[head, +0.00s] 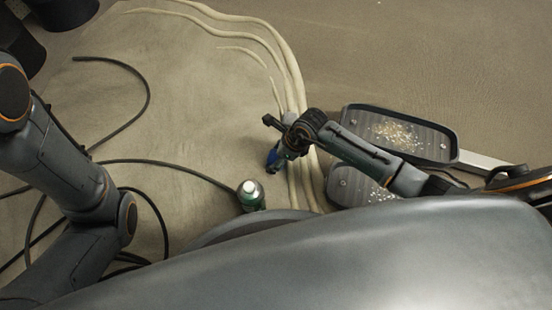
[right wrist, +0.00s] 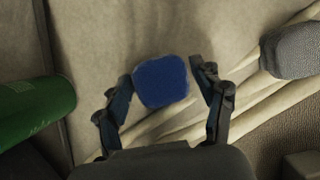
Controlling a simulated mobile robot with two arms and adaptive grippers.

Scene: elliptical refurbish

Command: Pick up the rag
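The rag shows as a small dark blue, rounded square patch (right wrist: 162,82) in the right wrist view, on the pale floor covering. In the head view a bit of blue (head: 272,159) shows beside my right gripper (head: 279,146), partly hidden by it. In the right wrist view the right gripper (right wrist: 163,72) is open, with one finger on each side of the rag. The left finger is close to the rag's edge; the right finger is slightly apart from it. I cannot tell the height between fingers and rag. Only my left arm shows in the head view, not its gripper.
A green bottle with a pale cap (head: 251,194) stands left of the rag; it also shows in the right wrist view (right wrist: 36,110). Black cables lie at left. Two pedals with pale debris (head: 352,116) (head: 340,196) are at right. Pale ridged folds cross the floor.

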